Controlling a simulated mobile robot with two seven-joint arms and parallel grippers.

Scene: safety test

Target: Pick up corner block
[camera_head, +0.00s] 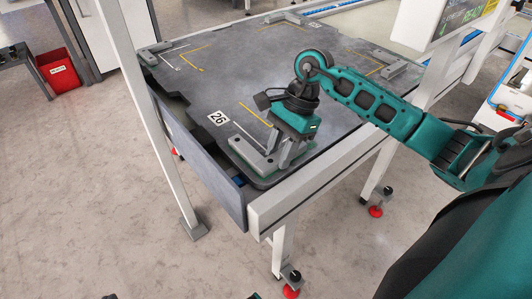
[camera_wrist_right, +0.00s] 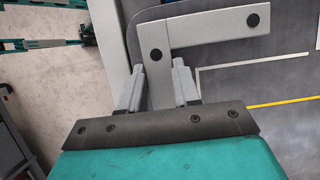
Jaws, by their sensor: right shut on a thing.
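The corner block (camera_head: 250,158) is a light grey L-shaped piece at the near corner of the dark table plate (camera_head: 215,85), beside the label 26. In the right wrist view the corner block (camera_wrist_right: 200,34) shows its L shape with dark round holes. My right gripper (camera_head: 288,158) points down over it. In the wrist view the two grey fingers of the right gripper (camera_wrist_right: 159,88) are shut on one leg of the corner block, one on each side. I cannot tell whether the block is lifted off the plate.
Similar grey corner pieces sit at the plate's left (camera_head: 155,52), back (camera_head: 285,17) and right (camera_head: 393,70) corners. A white post (camera_head: 150,110) stands in front of the plate's left side. A red bin (camera_head: 60,70) stands at the far left. The plate's middle is clear.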

